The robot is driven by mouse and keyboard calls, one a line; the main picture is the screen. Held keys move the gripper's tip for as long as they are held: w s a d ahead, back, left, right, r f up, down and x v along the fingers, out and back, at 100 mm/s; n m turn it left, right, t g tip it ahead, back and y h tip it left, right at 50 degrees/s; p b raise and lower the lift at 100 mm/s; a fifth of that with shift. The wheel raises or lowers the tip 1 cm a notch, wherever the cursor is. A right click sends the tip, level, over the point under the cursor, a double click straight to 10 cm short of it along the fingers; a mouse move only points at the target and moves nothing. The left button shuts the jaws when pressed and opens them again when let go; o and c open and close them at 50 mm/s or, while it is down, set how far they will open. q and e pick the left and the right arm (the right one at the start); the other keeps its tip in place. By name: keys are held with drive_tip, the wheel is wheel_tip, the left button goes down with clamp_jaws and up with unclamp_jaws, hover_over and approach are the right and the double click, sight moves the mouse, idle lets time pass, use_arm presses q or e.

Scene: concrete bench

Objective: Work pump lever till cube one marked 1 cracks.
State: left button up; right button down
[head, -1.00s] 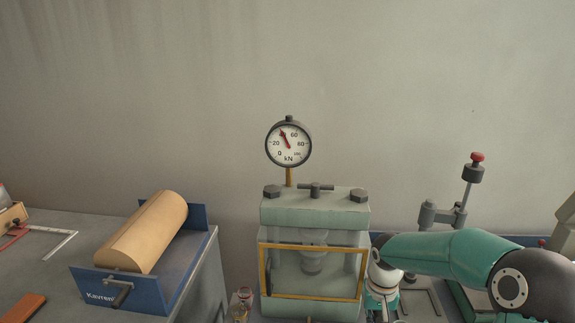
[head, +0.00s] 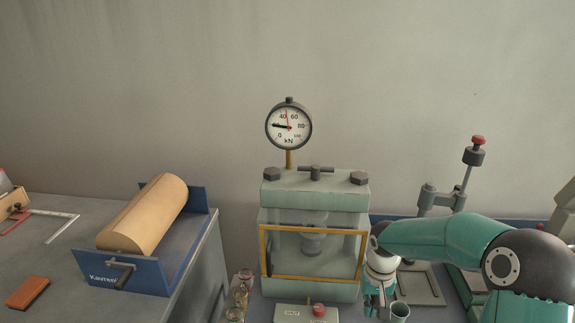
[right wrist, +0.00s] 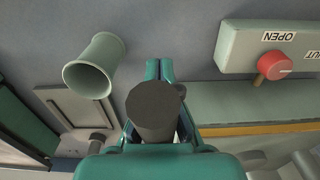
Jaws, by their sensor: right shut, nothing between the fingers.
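The press (head: 330,197) has a yellow-framed guard (head: 312,278) in front of its ram (head: 312,241). I cannot make out cube one or its mark behind the guard. On the gauge (head: 289,126) the black needle points left, near 20, and the thin red pointer stands between 40 and 60. My right gripper (head: 376,302) is beside the press's lower right corner; its fingers (right wrist: 166,80) look shut and empty. A dark grey cylinder (right wrist: 155,108), perhaps the pump lever's end, overlaps the fingers; I cannot tell if they touch. My left gripper is out of view.
A valve box with a red knob (head: 319,309) stands before the press, marked OPEN and SHUT. A hollow green tube (right wrist: 94,66) is beside my right gripper. Small glass jars (head: 240,288) stand left of the press. A blue-ended roll holder (head: 125,270) is farther left.

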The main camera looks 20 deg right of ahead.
drive_tip(key=r, duration=0.1)
drive_tip(key=w+r, duration=0.1)
drive_tip(key=r, duration=0.2)
drive_tip(key=shift+w+d+r, duration=0.25)
drive_tip(key=shift+d+r, duration=0.1)
drive_tip(key=shift+d, duration=0.05)
drive_tip(key=c, duration=1.8)
unclamp_jaws()
drive_tip(key=shift+c, duration=0.2)
drive_tip(key=o, duration=0.5)
drive_tip(key=shift+o, duration=0.2)
wheel_tip(320, 180, up, 19)
drive_tip(key=p, duration=0.7)
